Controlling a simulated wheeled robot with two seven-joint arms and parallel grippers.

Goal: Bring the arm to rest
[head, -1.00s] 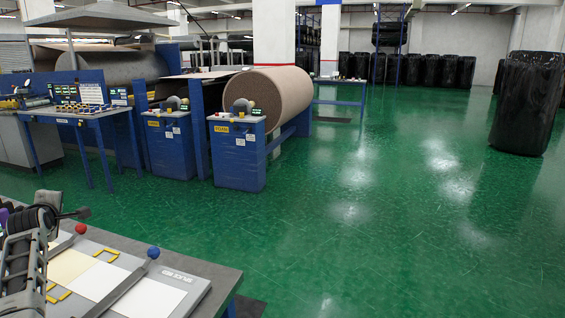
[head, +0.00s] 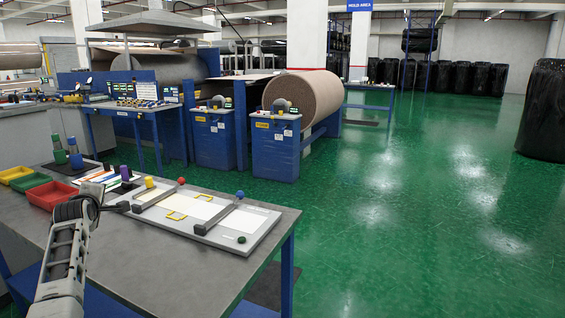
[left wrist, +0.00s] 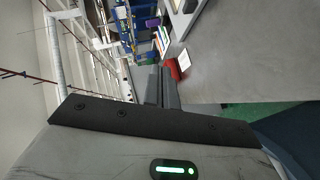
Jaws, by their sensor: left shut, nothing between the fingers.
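My left arm comes in from the lower left of the head view. Its left gripper (head: 124,207) is above the grey table (head: 150,250), at the left end of the splice board (head: 255,232). In the left wrist view the two dark fingers of the gripper (left wrist: 162,84) lie together with nothing between them. The wrist view is turned on its side, with a red tray (left wrist: 176,70) just past the fingertips. My right gripper is in neither view.
The table also holds the red tray (head: 50,195), a yellow tray (head: 16,174), a green tray (head: 30,182) and several small coloured spools. The board has lever handles with a red knob (head: 181,181) and a blue knob (head: 240,194). Green floor (head: 390,240) lies open to the right.

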